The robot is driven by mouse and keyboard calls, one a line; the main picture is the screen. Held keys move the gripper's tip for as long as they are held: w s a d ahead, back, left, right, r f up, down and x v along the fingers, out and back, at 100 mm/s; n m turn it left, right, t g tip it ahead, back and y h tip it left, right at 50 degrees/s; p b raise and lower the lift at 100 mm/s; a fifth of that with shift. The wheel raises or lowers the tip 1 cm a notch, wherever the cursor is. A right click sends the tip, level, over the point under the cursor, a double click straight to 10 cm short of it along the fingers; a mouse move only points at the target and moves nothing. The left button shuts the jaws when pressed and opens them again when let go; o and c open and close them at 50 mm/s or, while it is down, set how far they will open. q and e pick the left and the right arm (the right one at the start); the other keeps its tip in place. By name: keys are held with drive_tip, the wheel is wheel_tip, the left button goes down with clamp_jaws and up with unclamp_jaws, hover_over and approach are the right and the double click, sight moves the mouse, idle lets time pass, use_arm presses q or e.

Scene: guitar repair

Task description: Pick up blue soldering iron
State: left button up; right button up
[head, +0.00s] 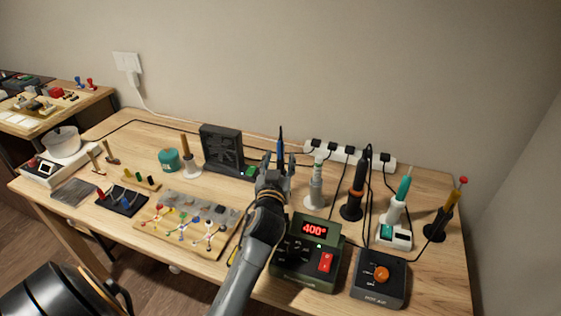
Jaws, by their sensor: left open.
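The blue soldering iron (281,144) stands upright near the back of the workbench, its dark tip pointing up. Its lower part is hidden behind my left gripper (278,163). The gripper is open, its fingers pointing toward the back of the bench. The iron shows between and just beyond the fingertips in the picture. I cannot tell whether the fingers touch it. My right gripper is not in view.
A black fan unit (223,149) stands left of the gripper. Several stands with tools, including a white one (316,188) and a black-orange iron (356,190), stand to the right. A soldering station (305,265) reading 400 sits in front. A power strip (350,155) lies behind.

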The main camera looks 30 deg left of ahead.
use_arm(q)
drive_tip(key=x, duration=0.3)
drive_tip(key=shift+s, duration=0.1)
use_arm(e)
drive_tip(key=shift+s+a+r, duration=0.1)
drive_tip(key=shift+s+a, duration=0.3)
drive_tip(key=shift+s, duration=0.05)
use_arm(q)
drive_tip(key=shift+c, duration=0.9)
clamp_jaws()
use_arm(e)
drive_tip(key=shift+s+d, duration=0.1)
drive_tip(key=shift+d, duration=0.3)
